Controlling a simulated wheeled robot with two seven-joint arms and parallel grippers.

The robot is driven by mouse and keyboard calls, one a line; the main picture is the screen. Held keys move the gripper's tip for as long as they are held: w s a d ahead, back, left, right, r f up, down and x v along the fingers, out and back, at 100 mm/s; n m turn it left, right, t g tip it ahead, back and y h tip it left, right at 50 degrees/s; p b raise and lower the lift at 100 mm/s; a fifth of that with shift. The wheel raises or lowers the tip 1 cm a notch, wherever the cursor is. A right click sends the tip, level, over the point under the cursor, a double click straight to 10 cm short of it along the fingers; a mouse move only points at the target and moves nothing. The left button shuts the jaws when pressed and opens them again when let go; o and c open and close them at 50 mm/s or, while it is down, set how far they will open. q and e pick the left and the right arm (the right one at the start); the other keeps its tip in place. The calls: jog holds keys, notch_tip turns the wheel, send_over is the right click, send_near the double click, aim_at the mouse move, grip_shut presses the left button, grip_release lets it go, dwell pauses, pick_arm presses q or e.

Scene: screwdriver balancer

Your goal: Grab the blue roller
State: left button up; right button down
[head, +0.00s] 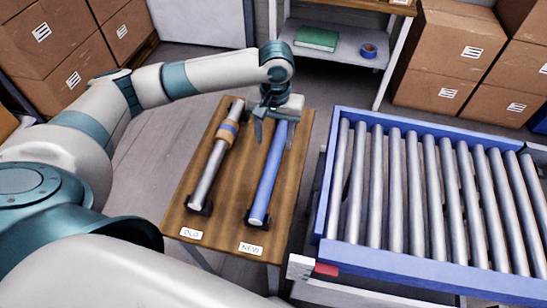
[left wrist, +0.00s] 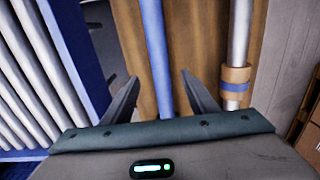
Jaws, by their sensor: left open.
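The blue roller (head: 268,173) lies lengthwise on the wooden table, over the "NEW" label, its near end on a dark cradle. In the left wrist view the blue roller (left wrist: 156,62) runs between the two open fingers, with space on both sides. My left gripper (head: 274,132) is open above the far part of the blue roller. The left wrist view shows its fingers (left wrist: 160,102) spread on either side of the roller. Its far end is hidden behind the gripper. My right gripper is not in view.
A grey roller with a tan and blue band (head: 213,163) lies to the left by the "OLD" label (head: 190,234). A blue-framed roller conveyor (head: 327,205) stands right of the wooden table (head: 228,222). Cardboard boxes (head: 446,55) and a shelf (head: 340,47) stand behind.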

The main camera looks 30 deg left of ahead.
aim_at(273, 156)
pick_arm(q)
notch_tip(273, 156, down, 3)
jog(key=shift+f, duration=0.4)
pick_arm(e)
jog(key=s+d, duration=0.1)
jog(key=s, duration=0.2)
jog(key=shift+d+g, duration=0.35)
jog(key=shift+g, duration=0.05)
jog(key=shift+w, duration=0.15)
pick_arm(q)
jog(key=shift+f+p, duration=0.1)
jog(key=shift+p, duration=0.2)
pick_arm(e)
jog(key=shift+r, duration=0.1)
pick_arm(q)
jog(key=shift+s+f+p, duration=0.1)
jog(key=shift+f+p, duration=0.25)
jog(key=shift+f, duration=0.35)
notch_tip(273, 156, down, 2)
jog(key=shift+f+p, duration=0.15)
jog(key=shift+p, duration=0.15)
jog(key=shift+a+f, duration=0.1)
jog(key=shift+f, duration=0.55)
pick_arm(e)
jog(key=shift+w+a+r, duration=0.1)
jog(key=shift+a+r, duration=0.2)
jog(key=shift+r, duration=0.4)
